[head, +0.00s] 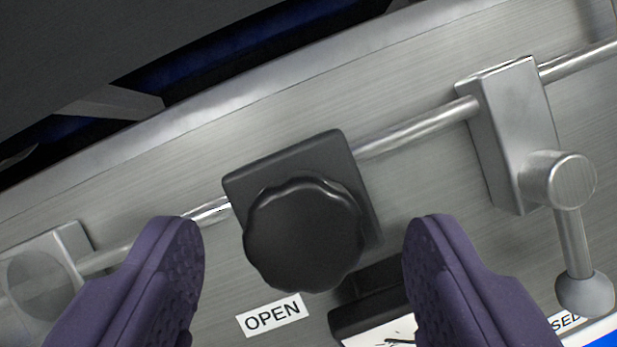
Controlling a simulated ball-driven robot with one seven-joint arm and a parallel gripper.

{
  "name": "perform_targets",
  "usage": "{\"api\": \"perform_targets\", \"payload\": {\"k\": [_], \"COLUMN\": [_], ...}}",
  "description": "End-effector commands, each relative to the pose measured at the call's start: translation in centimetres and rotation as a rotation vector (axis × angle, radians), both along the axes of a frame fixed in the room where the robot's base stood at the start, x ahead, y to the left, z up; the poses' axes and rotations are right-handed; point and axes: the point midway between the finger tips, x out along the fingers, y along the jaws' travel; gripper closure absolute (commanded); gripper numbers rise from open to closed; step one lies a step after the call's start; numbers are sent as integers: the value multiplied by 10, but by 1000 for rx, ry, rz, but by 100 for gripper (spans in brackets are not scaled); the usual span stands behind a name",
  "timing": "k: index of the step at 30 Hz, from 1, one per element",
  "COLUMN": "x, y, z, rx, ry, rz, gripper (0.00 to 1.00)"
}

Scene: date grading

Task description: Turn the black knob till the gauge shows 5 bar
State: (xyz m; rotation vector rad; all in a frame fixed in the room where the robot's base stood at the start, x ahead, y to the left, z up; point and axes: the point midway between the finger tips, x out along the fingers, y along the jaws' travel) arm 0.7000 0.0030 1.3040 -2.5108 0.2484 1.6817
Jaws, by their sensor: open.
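The black knob (303,236) has a scalloped rim and sits on a square black block on a metal panel, in the middle of the head view. My gripper (305,245) is open, with one purple finger to the left of the knob and one to the right. There is a visible gap on both sides, and neither finger appears to touch it. The gauge (378,335) shows only as a black housing and a strip of white face at the bottom edge, partly behind the right finger. Its reading cannot be made out.
A metal pipe (415,130) runs through the knob's block. A valve with a ball-ended lever (572,235) stands at the right, and another metal fitting (45,280) at the left. An OPEN label (272,315) is below the knob. A dark gap lies beyond the panel's upper edge.

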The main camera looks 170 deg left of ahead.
Motion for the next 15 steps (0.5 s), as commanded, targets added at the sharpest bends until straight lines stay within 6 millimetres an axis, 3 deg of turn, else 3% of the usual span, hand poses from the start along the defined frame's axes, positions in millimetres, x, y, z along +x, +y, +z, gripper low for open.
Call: {"api": "perform_targets", "payload": {"k": [4, 12, 15], "x": [5, 6, 6], "y": [-1, -1, -1], "z": [-11, -13, -13], "rx": [0, -1, -1], "ry": [0, -1, -1], "rz": [1, 1, 1], "gripper": [34, 34, 57]}}
